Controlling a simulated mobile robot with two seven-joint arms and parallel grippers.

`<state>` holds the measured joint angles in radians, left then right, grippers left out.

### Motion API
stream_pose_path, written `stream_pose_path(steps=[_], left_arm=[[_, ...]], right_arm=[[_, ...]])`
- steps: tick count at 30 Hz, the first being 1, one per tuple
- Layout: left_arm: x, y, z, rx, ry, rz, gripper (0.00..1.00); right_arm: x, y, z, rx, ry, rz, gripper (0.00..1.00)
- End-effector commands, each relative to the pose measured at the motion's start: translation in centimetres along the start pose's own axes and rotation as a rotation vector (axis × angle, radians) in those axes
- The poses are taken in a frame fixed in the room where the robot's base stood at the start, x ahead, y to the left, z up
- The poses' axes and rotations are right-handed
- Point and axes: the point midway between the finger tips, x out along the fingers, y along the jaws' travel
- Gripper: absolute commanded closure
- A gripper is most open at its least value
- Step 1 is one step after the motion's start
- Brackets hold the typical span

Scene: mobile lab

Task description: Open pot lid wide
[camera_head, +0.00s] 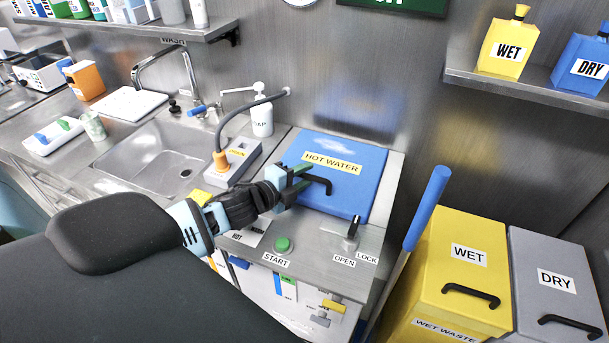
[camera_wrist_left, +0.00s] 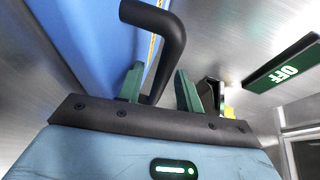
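The blue lid (camera_head: 350,162) labelled HOT WATER lies over the pot unit on the counter and looks closed. Its black handle (camera_head: 318,182) is on the front part of the lid. My left gripper (camera_head: 300,181) is at the handle's left end, its green fingers apart. In the left wrist view, the handle (camera_wrist_left: 172,40) bends down toward the gap between the fingers (camera_wrist_left: 160,92), with space visible beside it. I see no firm grip. The blue lid (camera_wrist_left: 85,35) also shows there. My right gripper is not in view.
A lever (camera_head: 353,232) stands near the OPEN and LOCK labels, beside a green START button (camera_head: 283,244). A hose bends over a sensor box (camera_head: 236,160) left of the lid. Yellow WET (camera_head: 450,270) and grey DRY (camera_head: 550,270) bins stand right. A blue-topped pole (camera_head: 428,205) stands close right.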

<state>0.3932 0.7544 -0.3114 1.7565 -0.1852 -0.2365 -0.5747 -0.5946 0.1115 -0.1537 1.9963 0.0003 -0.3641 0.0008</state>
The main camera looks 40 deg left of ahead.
Motion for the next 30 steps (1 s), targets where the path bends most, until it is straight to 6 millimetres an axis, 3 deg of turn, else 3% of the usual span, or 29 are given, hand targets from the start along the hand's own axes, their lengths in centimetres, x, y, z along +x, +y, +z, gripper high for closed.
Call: stream_pose_path(steps=[13,21,30], left_arm=[[0.72,0.00,-0.04,-0.001,0.001,0.000,0.64],[0.70,-0.02,-0.03,-0.001,0.000,0.000,0.99],[0.72,-0.08,-0.04,0.000,0.000,0.000,1.00]], right_arm=[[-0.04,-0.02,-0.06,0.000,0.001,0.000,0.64],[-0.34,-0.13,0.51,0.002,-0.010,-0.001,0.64],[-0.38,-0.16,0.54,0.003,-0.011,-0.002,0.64]])
